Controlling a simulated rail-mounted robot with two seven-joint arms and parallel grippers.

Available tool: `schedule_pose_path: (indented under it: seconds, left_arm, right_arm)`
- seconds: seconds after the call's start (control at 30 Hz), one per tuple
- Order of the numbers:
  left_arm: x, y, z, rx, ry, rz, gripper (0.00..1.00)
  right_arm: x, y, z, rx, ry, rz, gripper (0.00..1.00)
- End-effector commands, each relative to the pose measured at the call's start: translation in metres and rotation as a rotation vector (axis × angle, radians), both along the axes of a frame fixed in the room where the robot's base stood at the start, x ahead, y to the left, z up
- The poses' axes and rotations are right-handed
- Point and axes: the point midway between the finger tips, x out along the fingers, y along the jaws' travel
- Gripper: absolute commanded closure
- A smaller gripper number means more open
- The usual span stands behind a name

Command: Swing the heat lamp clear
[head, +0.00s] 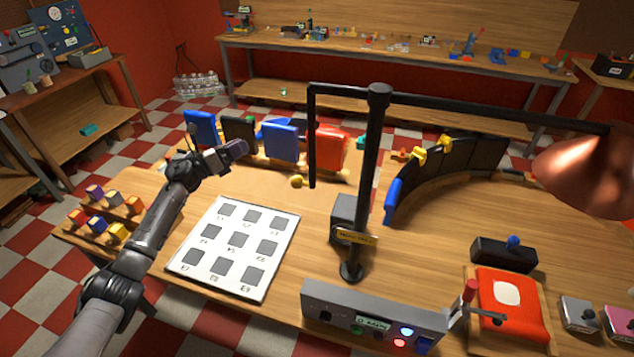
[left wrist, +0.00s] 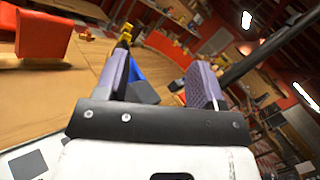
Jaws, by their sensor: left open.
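The heat lamp has a copper shade (head: 590,170) hanging at the right end of a black boom (head: 480,108). The boom sits on top of a black post (head: 368,190) standing on the table. At the boom's left end a thin black bar (head: 312,145) hangs straight down. The shade is over the right part of the table, right of the curved black panels. My left gripper (head: 236,150) is above the table, left of the hanging bar and apart from it. In the left wrist view its purple-grey fingers (left wrist: 160,78) stand apart with nothing gripped. My right gripper is out of view.
A white board with grey squares (head: 237,245) lies below my left arm. Blue, black and red upright pieces (head: 282,140) stand behind. Curved black panels (head: 450,170) stand right of the post. A control box (head: 375,318) with buttons is in front.

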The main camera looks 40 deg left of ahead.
Motion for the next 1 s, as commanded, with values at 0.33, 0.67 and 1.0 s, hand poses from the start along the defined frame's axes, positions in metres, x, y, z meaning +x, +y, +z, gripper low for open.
schedule_pose_path:
  seconds: [0.33,0.67,1.0]
  left_arm:
    - [-0.053,-0.068,-0.033,0.502,-0.173,-0.489,0.38]
    - [-0.06,-0.081,-0.034,0.646,-0.309,-0.543,0.38]
    - [-0.03,-0.13,-0.031,0.643,-0.311,-0.542,0.38]
  right_arm:
    - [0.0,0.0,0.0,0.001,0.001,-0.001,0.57]
    - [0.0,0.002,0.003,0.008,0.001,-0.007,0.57]
    - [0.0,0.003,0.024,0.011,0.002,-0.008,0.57]
